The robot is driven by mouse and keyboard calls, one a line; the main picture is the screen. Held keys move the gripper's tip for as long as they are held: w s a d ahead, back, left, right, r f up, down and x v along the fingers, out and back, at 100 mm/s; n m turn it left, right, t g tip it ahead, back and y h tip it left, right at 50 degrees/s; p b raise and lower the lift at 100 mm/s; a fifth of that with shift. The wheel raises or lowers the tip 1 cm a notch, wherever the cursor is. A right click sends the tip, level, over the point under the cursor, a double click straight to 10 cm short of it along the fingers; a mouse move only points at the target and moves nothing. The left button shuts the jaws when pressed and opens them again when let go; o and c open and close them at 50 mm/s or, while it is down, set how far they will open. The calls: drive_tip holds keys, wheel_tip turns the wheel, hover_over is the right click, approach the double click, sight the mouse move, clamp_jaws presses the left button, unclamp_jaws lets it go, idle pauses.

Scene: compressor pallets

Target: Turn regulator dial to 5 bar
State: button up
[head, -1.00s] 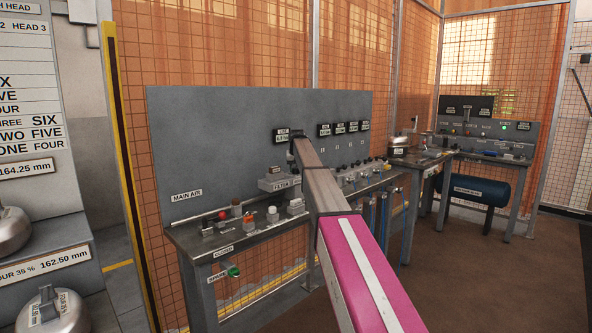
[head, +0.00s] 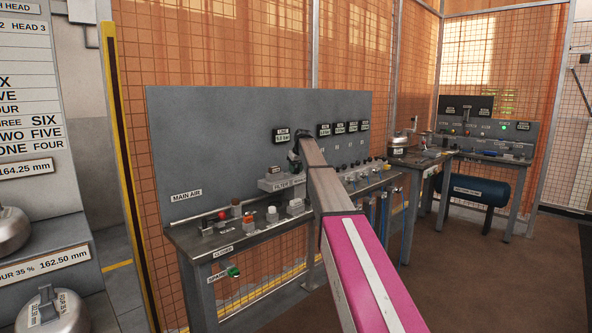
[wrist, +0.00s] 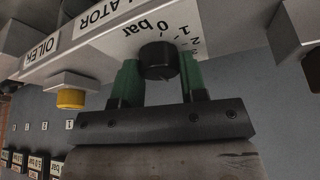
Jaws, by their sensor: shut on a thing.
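The regulator dial (wrist: 158,58) is a black round knob under the regulator's white label plate (wrist: 120,35) in the wrist view. The scale beside it shows "0 bar", 1 and 2; higher marks and any pointer cannot be made out. My gripper (wrist: 157,72) has its green fingers on both sides of the dial and is shut on it. In the head view my gripper (head: 294,160) is at the panel, and my arm hides the dial. A small line-pressure display (head: 283,135) is just above; its digits are too small to read surely.
An oiler with a yellow knob (wrist: 71,98) hangs beside the regulator. The filter block (head: 280,182) stands left of my arm above the bench (head: 235,243), which carries several small valves. More displays (head: 338,128) line the panel to the right.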

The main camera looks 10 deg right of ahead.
drive_tip(key=o, duration=0.9)
drive_tip(key=v, duration=1)
drive_tip(key=shift+s+r, duration=0.15)
drive_tip(key=shift+r, duration=0.25)
